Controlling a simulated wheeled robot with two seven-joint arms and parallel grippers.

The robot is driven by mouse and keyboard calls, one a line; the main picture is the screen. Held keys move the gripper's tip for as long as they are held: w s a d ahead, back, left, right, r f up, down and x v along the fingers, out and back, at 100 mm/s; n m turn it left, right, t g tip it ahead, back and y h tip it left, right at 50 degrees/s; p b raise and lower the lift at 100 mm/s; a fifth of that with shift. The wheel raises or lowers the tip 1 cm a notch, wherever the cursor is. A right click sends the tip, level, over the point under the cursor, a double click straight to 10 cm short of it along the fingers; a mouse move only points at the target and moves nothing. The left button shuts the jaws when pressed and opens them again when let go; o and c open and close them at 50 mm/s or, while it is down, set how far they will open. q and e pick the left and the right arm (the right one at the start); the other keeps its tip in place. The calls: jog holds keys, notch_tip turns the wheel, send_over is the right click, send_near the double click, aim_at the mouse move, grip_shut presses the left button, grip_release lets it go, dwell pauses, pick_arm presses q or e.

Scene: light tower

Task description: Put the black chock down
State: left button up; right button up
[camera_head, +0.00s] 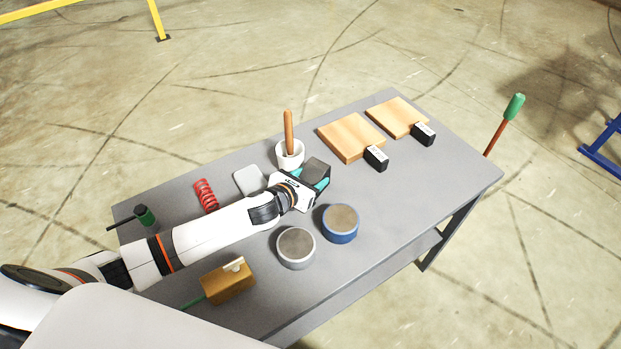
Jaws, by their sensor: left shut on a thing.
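My left gripper (318,178) reaches in from the left over the middle of the grey table (400,215). Its teal fingers are shut on a dark block, the black chock (316,166). Whether the chock touches the table top is hard to tell. Two other black blocks with pale labels stand at the near right corners of two wooden boards: one block (377,160) by the nearer board (350,136), one block (424,135) by the farther board (396,116). My right gripper is out of view.
A white mortar (290,156) with a wooden pestle (289,130) stands just behind the gripper. A blue round tin (340,226) and a grey one (295,249) stand in front. A red spring (206,195) lies left. The table's right part is clear.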

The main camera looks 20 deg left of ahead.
pick_arm(q)
jog(key=o, duration=1.3)
